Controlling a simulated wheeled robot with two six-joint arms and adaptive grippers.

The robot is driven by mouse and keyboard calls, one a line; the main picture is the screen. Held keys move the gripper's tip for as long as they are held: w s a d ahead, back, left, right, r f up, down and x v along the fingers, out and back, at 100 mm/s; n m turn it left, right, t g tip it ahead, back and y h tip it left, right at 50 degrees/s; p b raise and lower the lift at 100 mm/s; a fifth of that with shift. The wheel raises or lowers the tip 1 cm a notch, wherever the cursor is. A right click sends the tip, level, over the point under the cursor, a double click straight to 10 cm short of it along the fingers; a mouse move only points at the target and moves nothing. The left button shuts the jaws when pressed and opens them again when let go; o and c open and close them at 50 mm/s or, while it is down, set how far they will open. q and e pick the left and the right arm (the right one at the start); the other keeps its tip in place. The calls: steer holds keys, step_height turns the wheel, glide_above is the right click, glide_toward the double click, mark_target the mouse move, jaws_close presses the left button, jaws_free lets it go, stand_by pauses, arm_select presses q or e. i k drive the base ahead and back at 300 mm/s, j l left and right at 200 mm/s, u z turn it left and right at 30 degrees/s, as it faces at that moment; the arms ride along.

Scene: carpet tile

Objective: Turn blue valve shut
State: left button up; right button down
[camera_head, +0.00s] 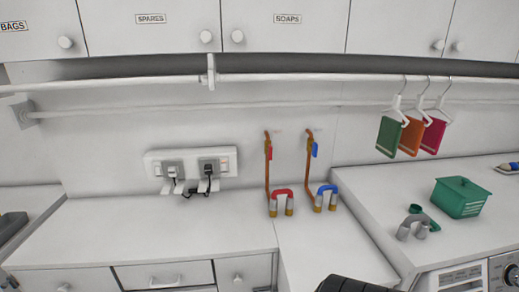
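The blue valve (314,150) is a small blue lever on the right-hand copper pipe (308,172), which runs down the back wall. The lever stands roughly upright, about in line with its pipe. Below it, a blue curved hose piece (327,189) with brass-coloured ends stands at the counter. A red valve (269,150) sits on the left-hand copper pipe (267,175), with a red curved piece (283,193) below.
A double wall socket (222,165) with plugs is left of the pipes. Hangers with green, orange (412,137) and pink cloths hang from a rail (270,77) at right. A green box (461,197) and a grey curved fitting (411,226) stand on the right counter. The middle counter (150,227) is clear.

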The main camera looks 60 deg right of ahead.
mark_target(315, 148)
steer(key=z, duration=2.3)
